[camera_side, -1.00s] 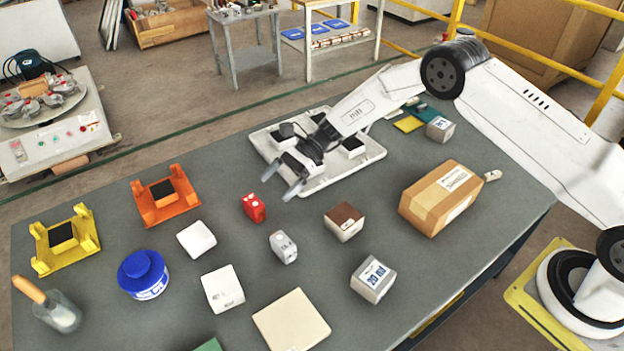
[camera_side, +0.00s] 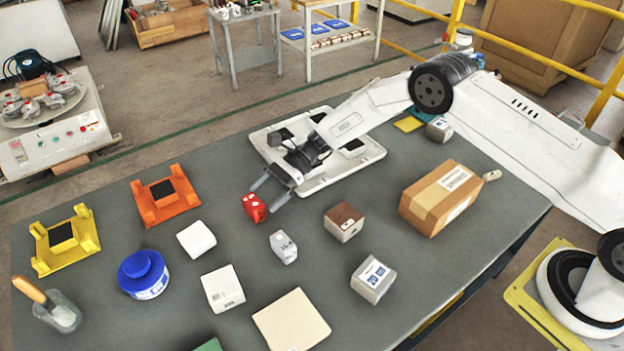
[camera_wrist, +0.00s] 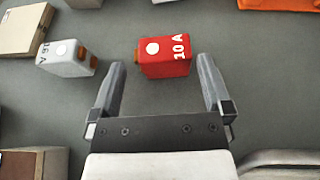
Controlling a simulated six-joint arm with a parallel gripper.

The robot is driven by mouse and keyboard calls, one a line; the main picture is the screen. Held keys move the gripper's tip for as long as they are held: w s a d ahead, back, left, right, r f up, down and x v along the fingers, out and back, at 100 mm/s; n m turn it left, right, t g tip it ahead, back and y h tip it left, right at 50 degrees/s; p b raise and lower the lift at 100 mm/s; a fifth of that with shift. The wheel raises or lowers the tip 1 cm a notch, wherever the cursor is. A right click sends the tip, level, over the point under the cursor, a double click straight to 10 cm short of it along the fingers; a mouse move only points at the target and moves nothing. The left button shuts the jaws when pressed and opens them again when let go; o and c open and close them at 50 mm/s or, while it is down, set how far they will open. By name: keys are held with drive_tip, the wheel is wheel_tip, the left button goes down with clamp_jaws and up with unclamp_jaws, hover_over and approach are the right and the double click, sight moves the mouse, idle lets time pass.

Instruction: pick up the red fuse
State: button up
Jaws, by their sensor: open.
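The red fuse (camera_side: 254,208) lies on the grey table, and it also shows in the wrist view (camera_wrist: 165,56) with "10 A" on its face. My gripper (camera_side: 263,197) is open and empty, close beside the fuse in the side view. In the wrist view my gripper's fingers (camera_wrist: 161,72) are spread. I see no contact between the fingers and the fuse.
A grey fuse (camera_wrist: 68,58) lies left of the red one in the wrist view. White blocks (camera_side: 197,239), a brown-topped block (camera_side: 343,222) and an orange stand (camera_side: 165,196) are nearby. A white tray (camera_side: 372,152) lies under my arm. Bare table separates these things.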

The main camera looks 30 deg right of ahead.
sight(252, 207)
drive_tip(key=shift+x, duration=2.35)
drive_tip(key=shift+w+f, duration=0.1)
drive_tip(key=shift+c, duration=0.2)
drive_tip(key=c, duration=1)
